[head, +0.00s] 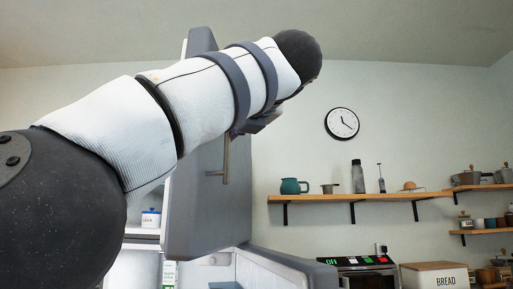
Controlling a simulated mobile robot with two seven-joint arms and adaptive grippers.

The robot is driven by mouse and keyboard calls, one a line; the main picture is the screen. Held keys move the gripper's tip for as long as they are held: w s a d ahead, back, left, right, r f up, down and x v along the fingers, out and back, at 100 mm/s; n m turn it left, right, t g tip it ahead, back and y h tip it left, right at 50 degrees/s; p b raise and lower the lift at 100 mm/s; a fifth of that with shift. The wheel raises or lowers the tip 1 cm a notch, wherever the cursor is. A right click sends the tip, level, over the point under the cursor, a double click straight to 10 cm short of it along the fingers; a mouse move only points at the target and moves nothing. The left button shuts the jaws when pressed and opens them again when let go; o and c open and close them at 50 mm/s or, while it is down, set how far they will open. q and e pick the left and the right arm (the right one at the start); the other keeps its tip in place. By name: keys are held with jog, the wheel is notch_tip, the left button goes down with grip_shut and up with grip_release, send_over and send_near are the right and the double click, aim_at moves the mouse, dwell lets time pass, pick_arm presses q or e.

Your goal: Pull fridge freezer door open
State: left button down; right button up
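The grey fridge freezer door (208,200) stands swung open in the middle left of the head view. Its slim vertical handle (226,160) shows on the door face, with its upper end close to my arm in the picture. Left of the door, a lit white interior with a shelf (140,238) is visible. My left arm crosses from the lower left to the upper middle and covers part of the door and interior. I cannot tell whether anything touches the handle.
A lower grey panel or compartment (285,268) juts out below the door. An oven (365,277) and a bread box (435,276) stand at the lower right. Wall shelves (345,198) hold jugs and bottles, below a clock (342,123).

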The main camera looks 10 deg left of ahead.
pick_arm(q)
jog(key=c, duration=1.7)
grip_release()
jog(key=v, duration=0.7)
jog(key=shift+s+d, duration=0.15)
jog(key=shift+s, duration=0.05)
